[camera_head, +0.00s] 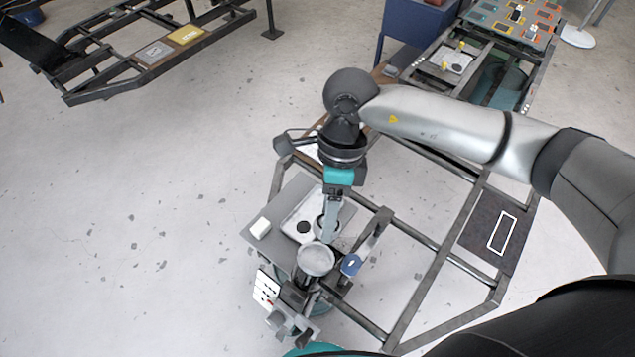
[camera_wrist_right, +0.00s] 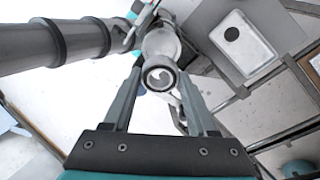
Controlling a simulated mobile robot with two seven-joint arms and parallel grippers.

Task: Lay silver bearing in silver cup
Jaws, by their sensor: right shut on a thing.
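My right gripper (camera_head: 328,236) points down over the workstand and is shut on a small silver ring, the silver bearing (camera_wrist_right: 160,78). In the right wrist view the bearing sits between the two fingertips of the gripper (camera_wrist_right: 160,84), its round opening facing the camera. The silver cup (camera_head: 316,260) stands upright on a fixture just in front of the fingertips in the head view. It also shows behind the bearing in the right wrist view (camera_wrist_right: 160,42). The bearing appears apart from the cup, but the exact gap is unclear. I cannot make out my left gripper.
A pale tray (camera_head: 290,224) with a dark round spot lies behind the cup, with a white block (camera_head: 260,227) near its left edge.

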